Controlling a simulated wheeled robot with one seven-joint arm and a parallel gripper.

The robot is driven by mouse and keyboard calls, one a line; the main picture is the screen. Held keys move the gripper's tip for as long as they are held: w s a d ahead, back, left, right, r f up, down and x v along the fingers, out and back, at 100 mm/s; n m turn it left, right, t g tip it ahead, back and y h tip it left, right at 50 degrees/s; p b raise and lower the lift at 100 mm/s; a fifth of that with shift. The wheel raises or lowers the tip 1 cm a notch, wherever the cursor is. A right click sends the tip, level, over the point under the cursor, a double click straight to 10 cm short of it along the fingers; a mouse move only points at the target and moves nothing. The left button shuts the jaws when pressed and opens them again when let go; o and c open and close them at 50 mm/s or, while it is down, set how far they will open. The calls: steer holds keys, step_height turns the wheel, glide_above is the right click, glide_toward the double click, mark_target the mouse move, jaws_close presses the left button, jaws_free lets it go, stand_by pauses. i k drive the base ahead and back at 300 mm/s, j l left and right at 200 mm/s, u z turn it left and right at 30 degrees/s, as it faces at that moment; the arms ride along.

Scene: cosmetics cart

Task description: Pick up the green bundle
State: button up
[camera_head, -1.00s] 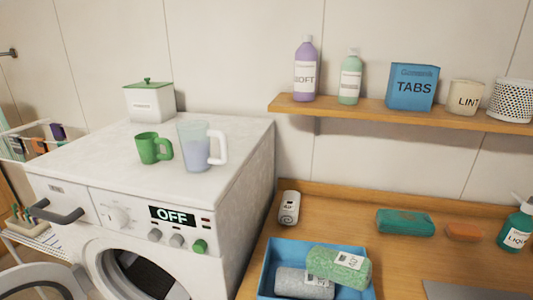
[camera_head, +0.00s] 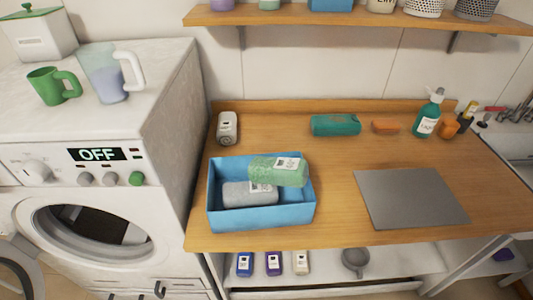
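The green bundle (camera_head: 274,171) is a light green roll with a white label. It lies in the blue tray (camera_head: 264,216), resting partly over a grey bundle (camera_head: 246,194), with its right end near the tray's right rim. A darker teal bundle (camera_head: 336,125) with a dark label lies apart, at the back of the wooden counter. My gripper is not in view.
A small white-grey roll (camera_head: 227,128) lies behind the tray. An orange bar (camera_head: 385,126) and a teal pump bottle (camera_head: 428,113) stand right of the teal bundle. A grey mat (camera_head: 410,197) lies on the counter (camera_head: 335,215). The washing machine (camera_head: 176,128) rises at left.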

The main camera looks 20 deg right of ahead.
mark_target(285, 172)
steer(key=l+u, duration=0.2)
steer(key=u, duration=0.15)
steer(key=l+u, duration=0.2)
steer(key=u, duration=0.15)
steer(key=l+u, duration=0.1)
steer(key=l, duration=0.4)
steer(key=k+l+u, duration=0.1)
steer(key=l, duration=0.4)
steer(key=l+u, duration=0.1)
steer(key=l, duration=0.4)
steer(key=k+l+u, duration=0.1)
steer(key=l, duration=0.35)
steer(key=k+l+u, duration=0.1)
steer(key=l, duration=0.4)
